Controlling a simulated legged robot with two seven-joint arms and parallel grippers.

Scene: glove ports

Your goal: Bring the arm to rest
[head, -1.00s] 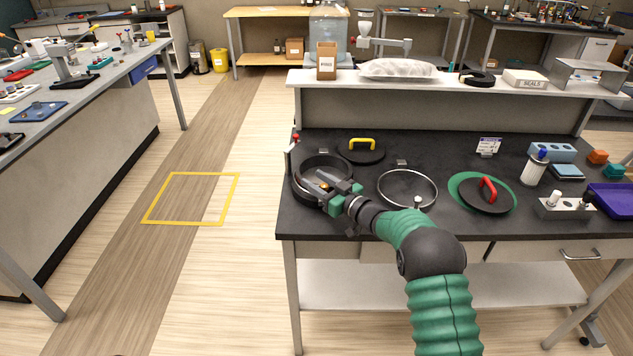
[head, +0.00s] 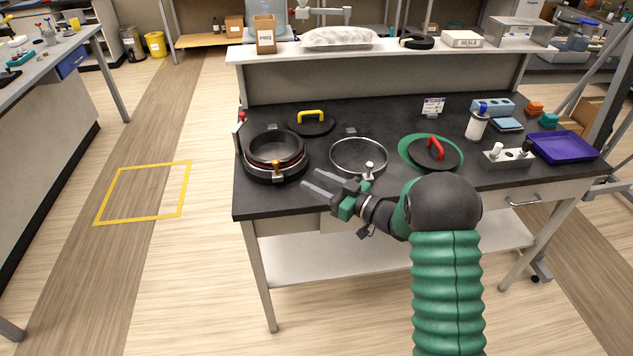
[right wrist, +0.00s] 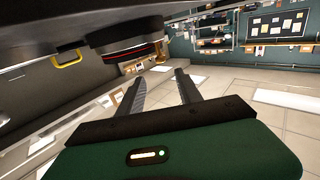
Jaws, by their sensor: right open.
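The port also shows in the right wrist view (right wrist: 125,55), beyond the fingers. My left gripper does not show.
The black bench top (head: 385,118) carries a metal ring (head: 358,155), a black lid with a yellow handle (head: 311,122), a red-handled lid (head: 434,153) on a green ring, a purple tray (head: 563,147) and a bottle (head: 477,124). A raised shelf runs behind. The floor at left is clear.

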